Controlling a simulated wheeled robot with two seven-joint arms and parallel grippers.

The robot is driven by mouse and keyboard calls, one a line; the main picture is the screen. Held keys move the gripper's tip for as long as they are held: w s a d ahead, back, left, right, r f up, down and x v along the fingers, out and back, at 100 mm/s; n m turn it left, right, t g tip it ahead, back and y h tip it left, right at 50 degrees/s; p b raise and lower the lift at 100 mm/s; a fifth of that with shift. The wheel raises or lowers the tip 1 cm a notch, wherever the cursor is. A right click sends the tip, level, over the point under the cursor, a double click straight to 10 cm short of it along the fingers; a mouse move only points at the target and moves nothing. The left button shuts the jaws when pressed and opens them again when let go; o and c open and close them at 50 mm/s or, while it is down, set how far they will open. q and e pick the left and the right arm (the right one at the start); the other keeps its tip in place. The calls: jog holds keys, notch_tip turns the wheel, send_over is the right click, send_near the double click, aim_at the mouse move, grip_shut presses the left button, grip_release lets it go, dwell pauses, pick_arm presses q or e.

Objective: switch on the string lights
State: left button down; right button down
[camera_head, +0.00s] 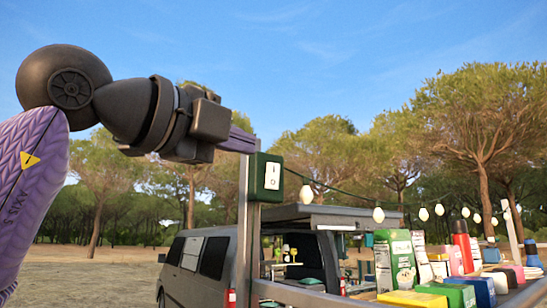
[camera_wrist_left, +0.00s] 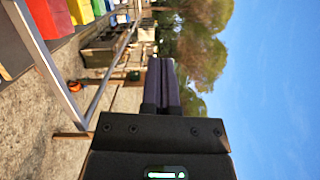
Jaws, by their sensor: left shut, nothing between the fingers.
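A dark green switch box (camera_head: 257,188) with a white rocker marked 1 above and 0 below is fixed to a grey post (camera_head: 243,230) in the head view. The string lights (camera_head: 379,215) hang from the box toward the right, with several cream bulbs; I cannot tell if they are lit. My left gripper (camera_head: 247,141) is shut and empty, its fingertips just above the box's top edge; whether they touch it is unclear. The shut fingers also show in the left wrist view (camera_wrist_left: 166,62), where I cannot make out the box. My right gripper is in neither view.
A van (camera_head: 203,262) with its rear open stands behind the post. A counter at lower right holds several boxes, including a green and white carton (camera_head: 395,262), and a red flask (camera_head: 462,243). Open air surrounds my left arm, with trees far behind.

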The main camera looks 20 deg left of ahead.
aim_at(273, 161)
pick_arm(q)
jog(key=w+p, duration=0.2)
jog(key=w, duration=0.1)
jog(key=w+p, duration=0.3)
jog(key=w, duration=0.1)
jog(key=w+p, duration=0.2)
jog(key=w, duration=0.1)
jog(key=shift+w+d+r, duration=0.3)
jog(key=shift+w+r, duration=0.1)
